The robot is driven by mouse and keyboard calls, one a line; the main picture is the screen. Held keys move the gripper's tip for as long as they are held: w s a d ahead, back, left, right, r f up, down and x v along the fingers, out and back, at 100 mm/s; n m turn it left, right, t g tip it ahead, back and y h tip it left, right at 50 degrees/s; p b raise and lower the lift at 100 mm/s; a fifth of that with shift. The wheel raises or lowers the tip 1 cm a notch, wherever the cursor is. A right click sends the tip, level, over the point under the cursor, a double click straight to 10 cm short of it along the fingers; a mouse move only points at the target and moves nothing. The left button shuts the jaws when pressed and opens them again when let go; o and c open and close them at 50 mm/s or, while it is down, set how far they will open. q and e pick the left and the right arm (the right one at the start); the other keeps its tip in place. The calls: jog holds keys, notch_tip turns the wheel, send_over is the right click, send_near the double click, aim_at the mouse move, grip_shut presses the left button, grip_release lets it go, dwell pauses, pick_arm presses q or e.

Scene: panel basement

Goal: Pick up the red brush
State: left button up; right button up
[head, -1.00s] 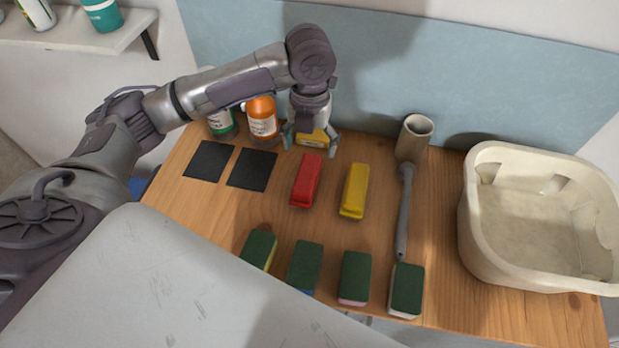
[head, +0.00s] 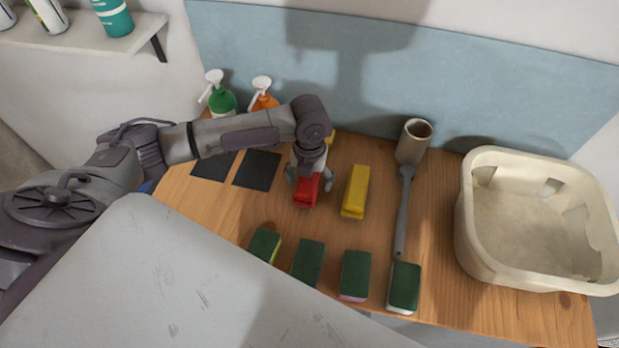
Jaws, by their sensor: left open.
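The red brush (head: 306,191) lies on the wooden table, left of the yellow brush. My left gripper (head: 309,181) is above the red brush, pointing down, with its open fingers to either side of it. The gripper and wrist hide the far part of the brush, and I cannot tell whether the fingers touch it. My right gripper is not in view.
A yellow brush (head: 355,191) lies close on the right. Another yellow item (head: 331,137) is partly hidden behind my wrist. Several green-topped sponges (head: 355,274) line the front. Bottles (head: 222,101) stand behind.

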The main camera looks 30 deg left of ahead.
pick_arm(q)
jog(key=c, duration=1.4)
jog(key=shift+o, duration=0.2)
jog(key=shift+r, duration=0.1)
notch_tip(320, 180, up, 4)
jog(key=shift+w+b, duration=0.1)
jog(key=shift+b, duration=0.75)
jog(key=w+d+r+b, duration=0.1)
jog(key=w+d+r, duration=0.1)
jog(key=d, duration=0.1)
jog(key=w+d+r+b, duration=0.1)
jog(key=w+d+r, duration=0.1)
jog(key=d, duration=0.1)
jog(key=w+d+r+b, duration=0.1)
jog(key=w+d+r, duration=0.1)
jog(key=d, duration=0.1)
jog(key=shift+w+r, duration=0.2)
jog(key=shift+w, duration=0.1)
jog(key=shift+w+d+r, duration=0.15)
jog(key=shift+w+r, duration=0.05)
jog(key=shift+r, duration=0.05)
